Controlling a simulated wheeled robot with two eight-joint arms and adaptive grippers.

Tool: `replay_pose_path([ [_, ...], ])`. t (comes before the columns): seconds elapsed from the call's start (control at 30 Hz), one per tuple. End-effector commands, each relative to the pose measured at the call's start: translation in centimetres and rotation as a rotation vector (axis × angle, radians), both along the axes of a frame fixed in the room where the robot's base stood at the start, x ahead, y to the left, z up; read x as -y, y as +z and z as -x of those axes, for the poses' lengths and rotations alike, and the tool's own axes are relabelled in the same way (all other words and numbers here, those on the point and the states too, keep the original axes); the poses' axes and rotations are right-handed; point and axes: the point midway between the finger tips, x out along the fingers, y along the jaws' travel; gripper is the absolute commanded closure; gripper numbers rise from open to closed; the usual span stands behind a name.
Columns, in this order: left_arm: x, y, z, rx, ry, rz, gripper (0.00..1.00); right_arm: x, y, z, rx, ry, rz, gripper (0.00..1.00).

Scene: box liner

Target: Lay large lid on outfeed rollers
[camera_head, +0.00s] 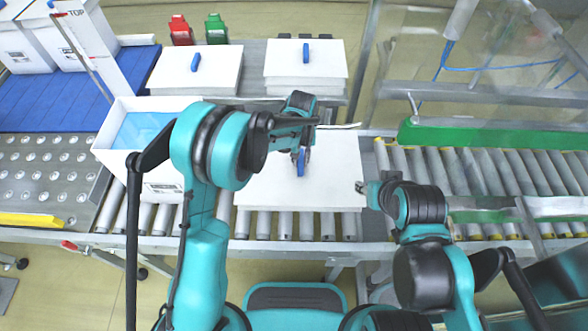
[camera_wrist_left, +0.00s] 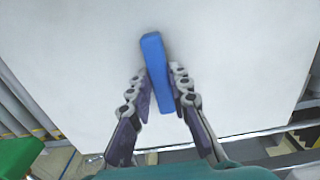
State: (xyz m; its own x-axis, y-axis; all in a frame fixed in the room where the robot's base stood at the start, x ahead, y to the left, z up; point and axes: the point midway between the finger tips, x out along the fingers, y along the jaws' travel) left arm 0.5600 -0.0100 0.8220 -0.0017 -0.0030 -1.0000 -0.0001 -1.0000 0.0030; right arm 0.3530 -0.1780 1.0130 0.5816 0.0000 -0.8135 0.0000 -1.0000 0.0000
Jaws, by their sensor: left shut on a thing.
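The large lid (camera_head: 335,185) is a flat white panel with a blue handle (camera_head: 301,168) near its middle. It is over the metal rollers right of the white box; I cannot tell whether it touches them. My left gripper (camera_head: 302,148) is shut on the blue handle from above. In the left wrist view, the gripper (camera_wrist_left: 160,95) has its fingers on both sides of the handle (camera_wrist_left: 156,65), with the white lid (camera_wrist_left: 80,60) filling most of the view. My right gripper (camera_head: 366,188) is beside the lid's right edge, apart from the handle; its jaw state is unclear.
A white box (camera_head: 118,157) with a blue liner (camera_head: 142,130) stands left of the lid. Two white lid stacks (camera_head: 215,75) (camera_head: 318,70) with blue handles lie behind. Yellow-ended rollers (camera_head: 480,170) continue right beside a green rail (camera_head: 490,137). Red (camera_head: 181,30) and green (camera_head: 216,30) bins stand at the back.

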Motion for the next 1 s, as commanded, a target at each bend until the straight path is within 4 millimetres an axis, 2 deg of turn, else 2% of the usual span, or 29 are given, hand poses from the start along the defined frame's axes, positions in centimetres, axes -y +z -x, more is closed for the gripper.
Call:
replay_pose_path([
  [0.03, 0.0, -1.4, 0.0, 0.000, 0.000, 0.000, 1.00, 0.0, -0.7, 0.0, 0.000, 0.000, 0.000, 0.60],
  [0.27, 0.0, -4.0, 0.0, 0.000, 0.000, 0.000, 1.00, 0.0, -1.6, 0.0, 0.000, 0.000, 0.000, 0.60],
  [0.4, 0.0, -6.1, 0.0, 0.000, 0.000, 0.000, 1.00, 0.0, -2.4, 0.0, 0.000, 0.000, 0.000, 0.60],
  [0.8, 0.0, -6.7, 0.0, 0.000, 0.000, 0.000, 1.00, 0.0, -2.7, 0.0, 0.000, 0.000, 0.000, 0.60],
  [0.83, 0.0, -6.6, 0.0, 0.000, 0.000, 0.000, 0.76, 0.0, -2.6, 0.0, 0.000, 0.000, 0.000, 0.60],
  [0.9, 0.0, -6.6, 0.0, 0.000, 0.000, 0.000, 0.61, 0.0, -2.6, 0.0, 0.000, 0.000, 0.000, 0.60],
  [1.0, 0.0, -6.5, 0.0, 0.000, 0.000, 0.000, 0.61, 0.0, -2.6, 0.0, 0.000, 0.000, 0.000, 0.60],
])
